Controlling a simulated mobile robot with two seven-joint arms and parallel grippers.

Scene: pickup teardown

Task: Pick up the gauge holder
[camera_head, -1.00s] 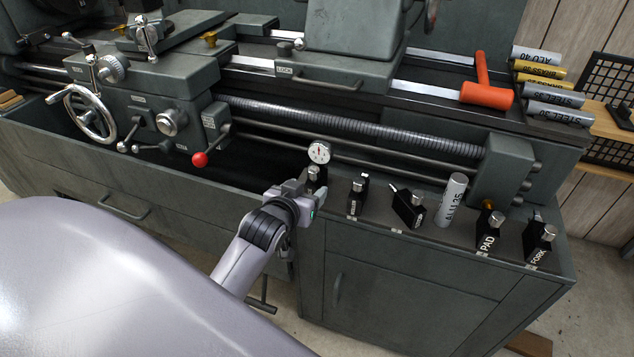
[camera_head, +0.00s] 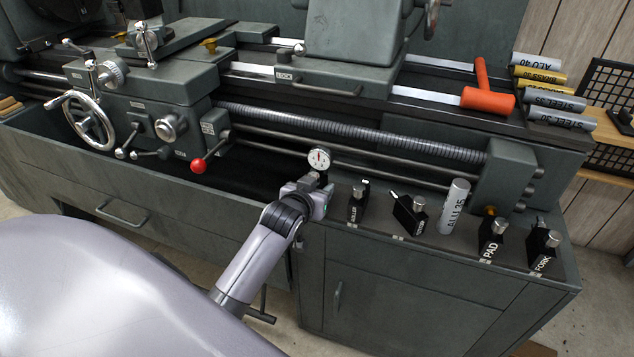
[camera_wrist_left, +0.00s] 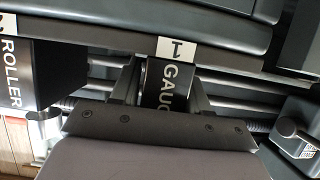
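The gauge holder is a dark block with a round white dial (camera_head: 318,160) on top, standing at the left end of the row on the lathe cabinet's ledge. In the left wrist view its black face (camera_wrist_left: 167,86) shows the letters "GAUG"; the rest is hidden behind my gripper. My left gripper (camera_head: 316,192) is at the holder, with its fingers (camera_wrist_left: 166,88) one on each side of the block. The fingers look open, with narrow dark gaps beside the block. The holder appears still on the ledge. My right gripper is not in view.
A roller holder (camera_head: 357,203) stands close to the right of the gauge holder; it also shows in the left wrist view (camera_wrist_left: 18,75). Further right are another black holder (camera_head: 409,214), an ALU 35 cylinder (camera_head: 454,208), and PAD (camera_head: 490,240) and FORK (camera_head: 541,248) holders. The lathe rises behind.

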